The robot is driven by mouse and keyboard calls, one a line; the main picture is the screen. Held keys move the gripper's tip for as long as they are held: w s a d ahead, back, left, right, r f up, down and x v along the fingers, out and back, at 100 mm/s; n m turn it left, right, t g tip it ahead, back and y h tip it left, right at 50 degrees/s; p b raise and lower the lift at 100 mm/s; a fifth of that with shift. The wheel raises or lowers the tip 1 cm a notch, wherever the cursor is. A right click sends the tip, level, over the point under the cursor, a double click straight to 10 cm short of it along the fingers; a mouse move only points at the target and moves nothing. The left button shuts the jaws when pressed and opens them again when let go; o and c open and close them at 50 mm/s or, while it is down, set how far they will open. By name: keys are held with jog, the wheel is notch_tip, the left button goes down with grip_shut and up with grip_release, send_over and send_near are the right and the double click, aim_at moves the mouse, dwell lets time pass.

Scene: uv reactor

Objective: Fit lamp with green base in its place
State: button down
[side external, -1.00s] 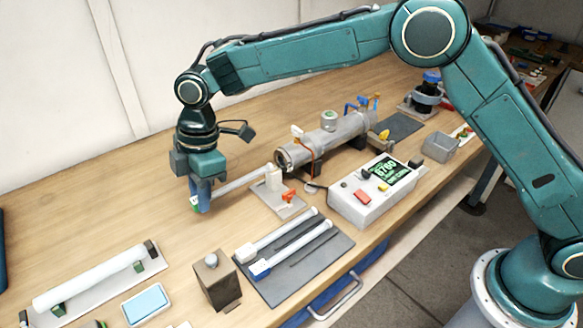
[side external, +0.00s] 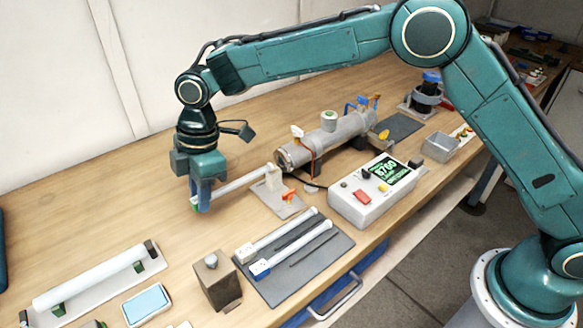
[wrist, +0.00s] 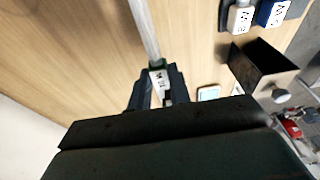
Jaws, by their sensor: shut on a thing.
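My gripper (side external: 203,198) is shut on the base end of a lamp with a white tube (side external: 240,184). The green and white lamp base (wrist: 159,78) sits between my fingers in the wrist view. The tube slopes up to the right, and its far end meets a cream block (side external: 273,179) on a small plate in front of the reactor. The grey cylindrical reactor (side external: 338,142) has its open end (side external: 282,160) facing the lamp. I cannot tell whether the tube rests on the block or passes beyond it.
Two more lamps, with white (side external: 244,253) and blue (side external: 261,269) bases, lie on a dark mat (side external: 322,257). A control box (side external: 362,204) stands right of the plate. A brown box (side external: 217,285) and a long white tube on a stand (side external: 90,277) are in front. Table left of my gripper is clear.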

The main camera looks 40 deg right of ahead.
aim_at(262, 168)
jog(key=shift+d, duration=7)
dwell(1.0)
